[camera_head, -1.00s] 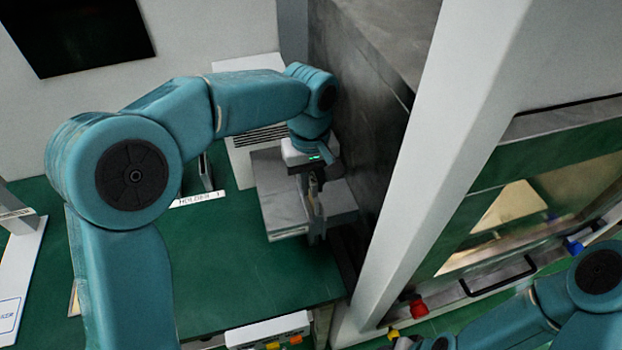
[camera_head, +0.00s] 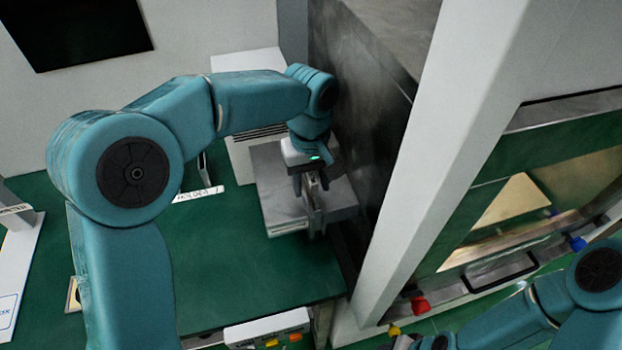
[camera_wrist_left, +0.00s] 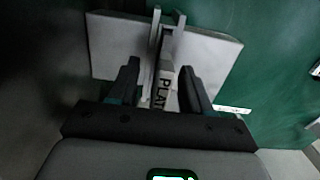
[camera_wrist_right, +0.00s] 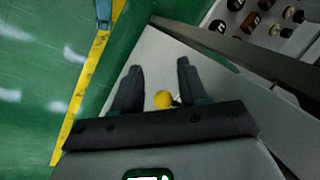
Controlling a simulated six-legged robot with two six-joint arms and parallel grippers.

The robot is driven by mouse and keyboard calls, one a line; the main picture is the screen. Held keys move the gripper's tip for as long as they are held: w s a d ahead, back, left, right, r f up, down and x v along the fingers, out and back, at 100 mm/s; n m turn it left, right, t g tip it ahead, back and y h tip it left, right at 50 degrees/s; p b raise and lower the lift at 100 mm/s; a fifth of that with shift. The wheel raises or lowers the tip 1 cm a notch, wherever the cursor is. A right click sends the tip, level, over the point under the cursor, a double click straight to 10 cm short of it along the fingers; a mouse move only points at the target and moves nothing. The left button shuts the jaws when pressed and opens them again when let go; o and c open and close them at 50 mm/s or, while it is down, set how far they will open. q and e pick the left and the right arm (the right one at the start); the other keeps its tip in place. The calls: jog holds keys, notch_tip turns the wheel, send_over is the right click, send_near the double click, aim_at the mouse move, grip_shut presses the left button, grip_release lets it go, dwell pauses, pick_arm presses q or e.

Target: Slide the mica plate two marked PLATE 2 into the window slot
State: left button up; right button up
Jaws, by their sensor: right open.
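A thin plate (camera_wrist_left: 163,90) with black lettering reading "PLAT" stands on edge in the left wrist view; the rest of its label is hidden. It lies in line with thin upright guides (camera_wrist_left: 155,42) on a grey metal block (camera_head: 345,196); how deep it sits between them cannot be told. My left gripper (camera_head: 311,181) is at the block, beside the dark cabinet wall. Its fingers (camera_wrist_left: 160,68) stand apart on either side of the plate, with a visible gap on the left. My right gripper (camera_wrist_right: 159,66) is open and empty, over a pale surface near a yellow knob (camera_wrist_right: 163,99).
A dark metal cabinet wall (camera_head: 350,110) rises close to the right of my left gripper. A white label strip (camera_head: 198,194) lies on the green bench (camera_head: 235,265). A button box (camera_head: 268,330) is at the front edge. A glazed window (camera_head: 510,215) is at right.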

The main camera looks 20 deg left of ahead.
pick_arm(q)
jog(key=shift+r, duration=0.1)
notch_tip(320, 180, up, 16)
jog(key=p, duration=0.1)
jog(key=shift+w+a+p, duration=0.2)
jog(key=shift+w+p, duration=0.1)
jog(key=shift+s, duration=0.1)
